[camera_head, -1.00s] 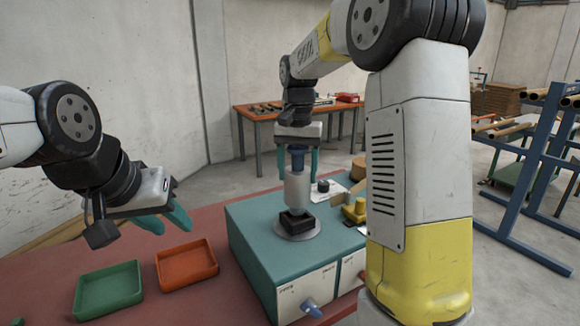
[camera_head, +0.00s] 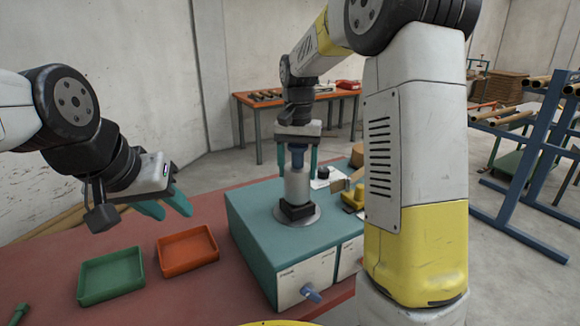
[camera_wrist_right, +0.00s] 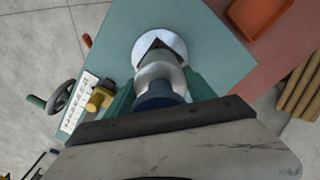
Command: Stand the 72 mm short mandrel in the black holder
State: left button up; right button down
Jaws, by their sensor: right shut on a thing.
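The short mandrel (camera_head: 297,184) is a silver cylinder with a blue upper part. It stands upright between the teal fingers of my right gripper (camera_head: 297,168), which is shut on it. Its lower end is at the black holder (camera_head: 298,212), a square block on a grey round plate; the silver body appears to meet the holder's top. In the right wrist view the mandrel (camera_wrist_right: 160,75) covers most of the holder (camera_wrist_right: 150,45), so how deep it sits cannot be told. My left gripper (camera_head: 165,208) is open and empty above the red table's left side.
The teal machine box (camera_head: 250,220) carries the holder, with a yellow part (camera_head: 353,197) to its right. A green tray (camera_head: 111,276) and an orange tray (camera_head: 187,250) lie on the red table at left. A blue rack (camera_head: 525,165) stands at far right.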

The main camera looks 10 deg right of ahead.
aim_at(298, 145)
dwell(0.3)
jog(key=shift+c, duration=1.2)
grip_release()
notch_tip(298, 145, up, 7)
jog(key=shift+r, duration=0.45)
jog(key=shift+s, duration=0.1)
jog(key=s+d+f+n+t+y, duration=0.1)
jog(key=s+n+t, duration=0.1)
jog(key=s, duration=0.9)
jog(key=s+d+f+n+t+y, duration=0.1)
jog(key=s+t, duration=0.3)
jog(key=s, duration=0.7)
jog(key=shift+s+d+n, duration=0.4)
jog(key=shift+d+n, duration=0.05)
jog(key=shift+n, duration=0.15)
